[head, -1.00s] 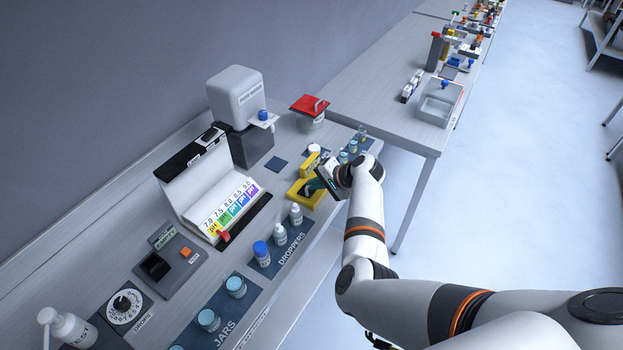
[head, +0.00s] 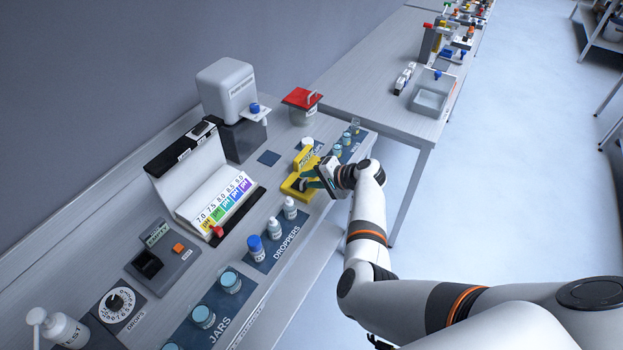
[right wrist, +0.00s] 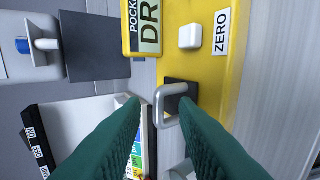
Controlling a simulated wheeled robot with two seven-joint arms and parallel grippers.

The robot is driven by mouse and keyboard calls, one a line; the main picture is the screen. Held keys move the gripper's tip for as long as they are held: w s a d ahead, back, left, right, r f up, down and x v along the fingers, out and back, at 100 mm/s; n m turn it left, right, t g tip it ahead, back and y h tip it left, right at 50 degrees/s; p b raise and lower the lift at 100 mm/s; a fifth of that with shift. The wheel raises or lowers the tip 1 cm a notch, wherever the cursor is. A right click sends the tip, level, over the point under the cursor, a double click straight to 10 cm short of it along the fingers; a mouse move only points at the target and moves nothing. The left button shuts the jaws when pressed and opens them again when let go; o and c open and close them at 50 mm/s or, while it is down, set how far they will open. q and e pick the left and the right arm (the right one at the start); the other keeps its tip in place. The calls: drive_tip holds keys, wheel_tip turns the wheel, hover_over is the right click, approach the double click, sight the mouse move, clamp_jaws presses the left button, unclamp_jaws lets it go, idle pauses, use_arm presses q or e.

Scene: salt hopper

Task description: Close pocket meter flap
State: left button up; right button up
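The yellow pocket meter (head: 292,187) lies near the front edge of the bench, and a raised yellow part (head: 303,158) stands at its back. In the right wrist view its yellow body (right wrist: 211,70) carries a white button marked ZERO, a dark square recess and a labelled display block (right wrist: 143,28). A pale grey looped handle (right wrist: 159,105) stands over the recess. My right gripper (head: 312,183) is at the meter's right side. Its teal fingers (right wrist: 160,112) are apart, with the handle between their tips; I cannot tell whether they touch it. Which part is the flap is unclear. My left gripper is out of view.
A white pH chart stand (head: 207,185) is left of the meter. Dropper bottles (head: 274,228) stand in front, small vials (head: 346,139) to its right. A red-lidded jar (head: 302,108) and white dispenser (head: 228,90) are behind. A second table (head: 380,60) is farther back.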

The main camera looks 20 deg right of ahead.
idle(0.3)
drive_tip(key=b+v, duration=0.1)
drive_tip(key=v, duration=1.1)
